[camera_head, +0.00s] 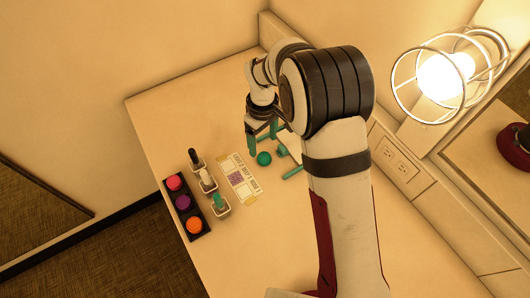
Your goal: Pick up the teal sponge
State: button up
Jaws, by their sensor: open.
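The teal sponge (264,158) is a small round ball on the pale counter (240,230), near the middle of the view. My gripper (266,145) is over the counter just behind the sponge, with its teal fingers apart and nothing seen between them. The sponge shows just below and between the fingers in the picture. I cannot tell the height of the fingertips above the counter or whether they touch the sponge. My arm hides part of the counter to the right.
A black tray (207,228) holds pink, purple and orange round sponges at the left edge. Beside it stand three small cups with upright tools (206,182). A printed card (238,178) lies left of the sponge. A lit caged lamp (441,76) is on the right wall. The front counter is clear.

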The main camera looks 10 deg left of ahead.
aim_at(264, 155)
notch_tip(264, 155, down, 6)
jog(key=shift+s+d+r, duration=0.1)
jog(key=shift+d+r, duration=0.05)
jog(key=shift+r, duration=0.05)
grip_shut()
